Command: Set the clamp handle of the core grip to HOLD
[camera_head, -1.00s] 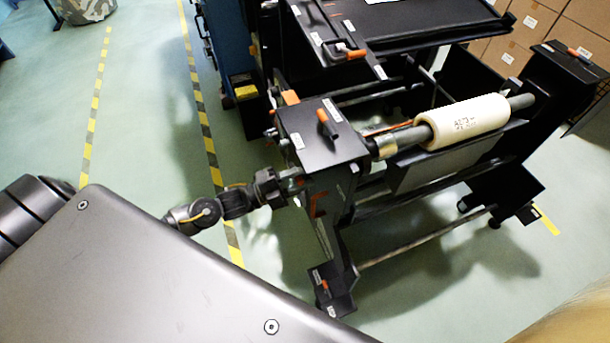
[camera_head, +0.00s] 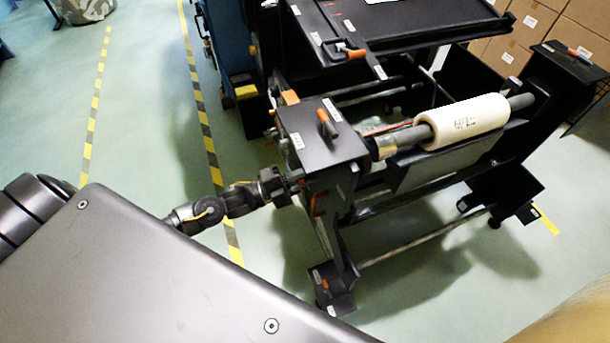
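A black stand holds a grey shaft (camera_head: 405,136) carrying a cream roll (camera_head: 468,122). A tan-grey collar (camera_head: 384,148) sits on the shaft, left of the roll. An orange-tipped handle (camera_head: 326,121) stands on the stand's left top plate (camera_head: 345,145). A bent orange part (camera_head: 316,203) shows on the stand's side below. The labels are too small to read, so I cannot tell which part is the clamp handle. My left gripper (camera_head: 294,184) is at the stand's left side, below the top plate; its fingertips are dark and partly hidden against the stand. My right gripper is out of view.
Other orange handles are on the upper deck (camera_head: 356,54), the right-hand post (camera_head: 578,53) and the stand's foot (camera_head: 322,284). Cardboard boxes (camera_head: 565,45) stand at the back right. Green floor with striped tape (camera_head: 213,165) is open to the left.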

